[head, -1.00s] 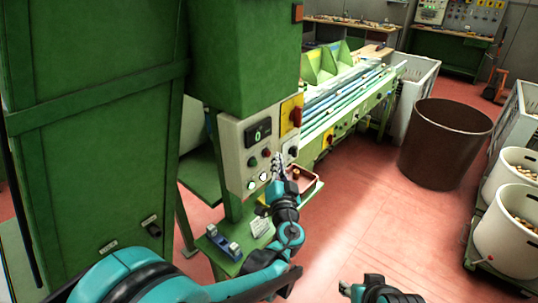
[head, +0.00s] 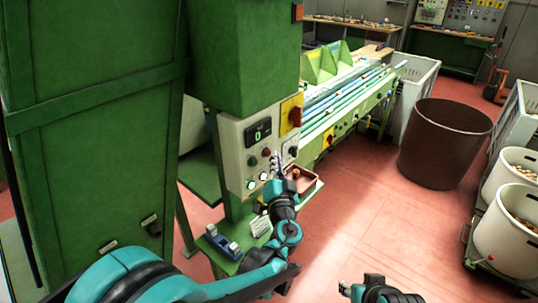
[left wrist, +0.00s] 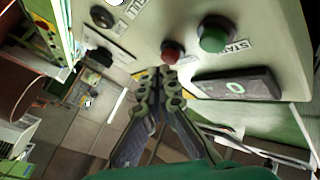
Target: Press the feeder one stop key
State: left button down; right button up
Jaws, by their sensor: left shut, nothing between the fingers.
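The pale control panel (head: 233,152) hangs on the green cabinet, with a display reading 0 (head: 257,134). A red key (left wrist: 172,52) sits beside a green key (left wrist: 214,36) whose partly visible label seems to read START. In the head view the red key (head: 266,153) is just left of my left gripper (head: 275,158). My left gripper is shut and empty, its tips (left wrist: 161,72) close below the red key in the left wrist view. I cannot tell whether they touch it. My right gripper (head: 345,288) shows only partly at the bottom edge.
A dark knob (left wrist: 102,17) and lit white keys (head: 264,176) share the panel, with a red switch on yellow (head: 292,115) above right. A small reddish tray (head: 306,181) is beside my left gripper. A brown bin (head: 445,145) stands right; the red floor (head: 360,220) between is clear.

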pick_arm(q)
jog(key=shift+w+a, duration=0.35)
jog(key=shift+a, duration=0.05)
dwell(0.9)
dwell(0.4)
jog(key=shift+s+d, duration=0.55)
jog(key=shift+d, duration=0.15)
jog(key=s+d, duration=0.1)
jog(key=d, duration=0.1)
jog(key=s+d, duration=0.2)
dwell(0.8)
